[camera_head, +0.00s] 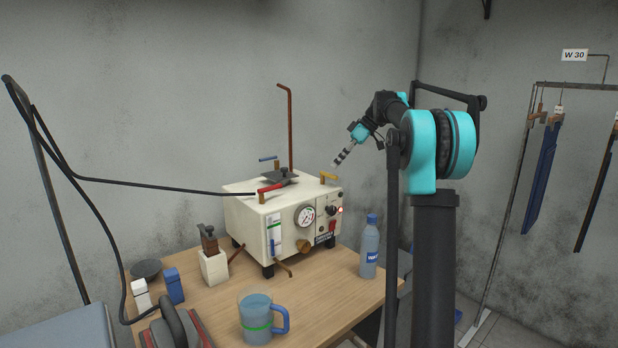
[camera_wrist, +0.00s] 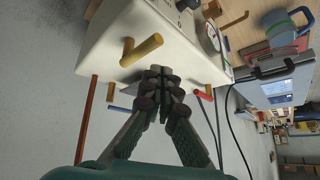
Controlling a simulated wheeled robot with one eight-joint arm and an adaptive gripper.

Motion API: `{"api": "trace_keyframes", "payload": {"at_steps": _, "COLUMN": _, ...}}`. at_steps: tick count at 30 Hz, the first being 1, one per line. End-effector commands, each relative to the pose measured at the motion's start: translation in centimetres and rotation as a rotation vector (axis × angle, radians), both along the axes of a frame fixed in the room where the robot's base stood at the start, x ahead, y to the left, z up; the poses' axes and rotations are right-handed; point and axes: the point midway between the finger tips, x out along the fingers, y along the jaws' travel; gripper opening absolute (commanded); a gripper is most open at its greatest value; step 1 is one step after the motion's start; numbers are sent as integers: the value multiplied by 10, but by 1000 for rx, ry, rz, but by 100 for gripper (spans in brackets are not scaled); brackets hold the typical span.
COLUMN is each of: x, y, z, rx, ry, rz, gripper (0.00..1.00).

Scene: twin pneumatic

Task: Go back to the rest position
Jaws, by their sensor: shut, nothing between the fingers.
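My gripper (camera_head: 338,161) is shut and empty in the head view. It hangs in the air at the upper right of the white pneumatic box, just above the yellow-handled valve (camera_head: 328,176). In the wrist view my gripper (camera_wrist: 165,77) has its fingertips together in front of the white box (camera_wrist: 100,42), close to the yellow handle (camera_wrist: 141,49). I cannot tell whether the fingertips touch the box or the handle. The white box (camera_head: 247,218) stands on the table with a gauge (camera_head: 305,216), a red handle (camera_head: 270,187) and a blue handle (camera_head: 268,158).
A copper pipe (camera_head: 290,125) rises behind the box. A black hose (camera_head: 160,188) runs left. A clothes rack (camera_head: 510,190) stands right.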

Motion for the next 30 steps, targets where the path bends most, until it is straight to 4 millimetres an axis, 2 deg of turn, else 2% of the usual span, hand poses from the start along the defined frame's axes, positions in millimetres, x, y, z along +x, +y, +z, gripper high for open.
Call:
{"api": "trace_keyframes", "payload": {"at_steps": 1, "x": -17, "y": 1, "z": -14, "rx": -26, "ry": 26, "rz": -54, "gripper": 0}}
{"api": "trace_keyframes", "payload": {"at_steps": 5, "x": -58, "y": -2, "z": -53, "rx": -90, "ry": 92, "rz": -212, "gripper": 0}}
{"api": "trace_keyframes", "payload": {"at_steps": 11, "x": -135, "y": -9, "z": -119, "rx": -174, "ry": 163, "rz": -466, "gripper": 0}}
{"api": "trace_keyframes", "payload": {"at_steps": 17, "x": -226, "y": -22, "z": -191, "rx": -233, "ry": 197, "rz": -727, "gripper": 0}}
{"api": "trace_keyframes", "payload": {"at_steps": 24, "x": -344, "y": -42, "z": -277, "rx": -263, "ry": 195, "rz": -1031, "gripper": 0}}
{"api": "trace_keyframes", "payload": {"at_steps": 27, "x": -384, "y": -49, "z": -305, "rx": -260, "ry": 186, "rz": -1129, "gripper": 0}}
{"api": "trace_keyframes", "payload": {"at_steps": 30, "x": -411, "y": -55, "z": -324, "rx": -254, "ry": 175, "rz": -1198, "gripper": 0}}
